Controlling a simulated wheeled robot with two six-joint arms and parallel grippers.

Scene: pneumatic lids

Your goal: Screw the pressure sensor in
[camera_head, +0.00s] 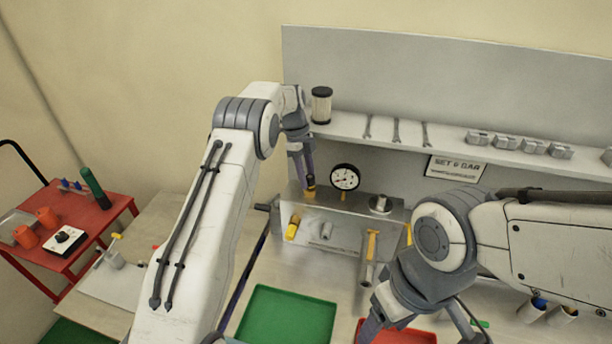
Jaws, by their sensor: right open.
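A metal manifold block (340,207) stands on the bench against the back panel. My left gripper (309,180) points down at the left of its top, its fingers close together around a small dark and brass part, which looks like the pressure sensor (310,189). The part is upright at the block's top; its thread is hidden, so I cannot tell how deep it sits. A round dial gauge (344,177) stands just to the right. My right gripper (420,334) is open at the lower edge, apart from the block and partly out of view.
A green tray (287,318) and a red tray (398,337) lie in front. A shelf (400,141) behind holds a filter jar (321,105), wrenches (396,132) and several metal fittings. A red cart (80,232) stands at left. Yellow-handled valves stick out of the block's front.

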